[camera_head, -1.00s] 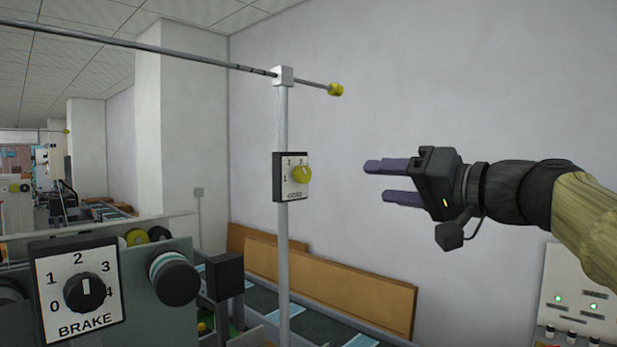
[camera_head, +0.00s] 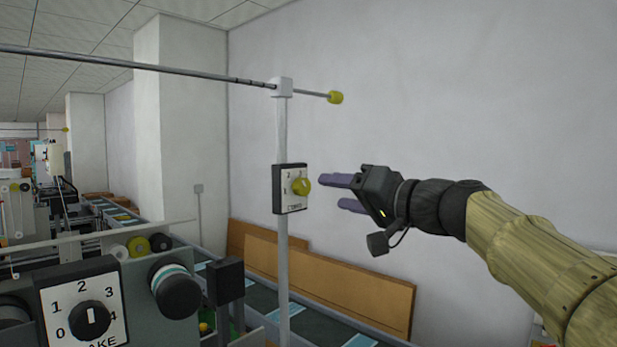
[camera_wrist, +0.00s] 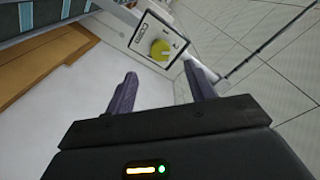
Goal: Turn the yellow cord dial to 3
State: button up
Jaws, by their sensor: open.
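The yellow cord dial (camera_head: 301,186) sits on a white plate with a dark frame (camera_head: 289,202), fixed to a grey upright post (camera_head: 283,250). The numbers on the plate are too small to read surely, and I cannot tell where the dial points. The dial also shows in the wrist view (camera_wrist: 160,49), beyond my fingertips. My gripper (camera_head: 330,192) is open and empty, just right of the dial and apart from it. In the wrist view its two purple fingers (camera_wrist: 160,80) are spread, with the dial ahead between them.
A BRAKE dial panel (camera_head: 82,305) with a black knob stands at the lower left. A long rod (camera_head: 150,65) crosses above the post and ends in a yellow tip (camera_head: 335,97). Brown boards (camera_head: 330,275) lean on the wall behind.

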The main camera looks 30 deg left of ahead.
aim_at(306, 188)
jog(key=p+x, duration=0.4)
jog(key=x, duration=0.4)
jog(key=shift+a, duration=0.2)
jog(key=c, duration=1)
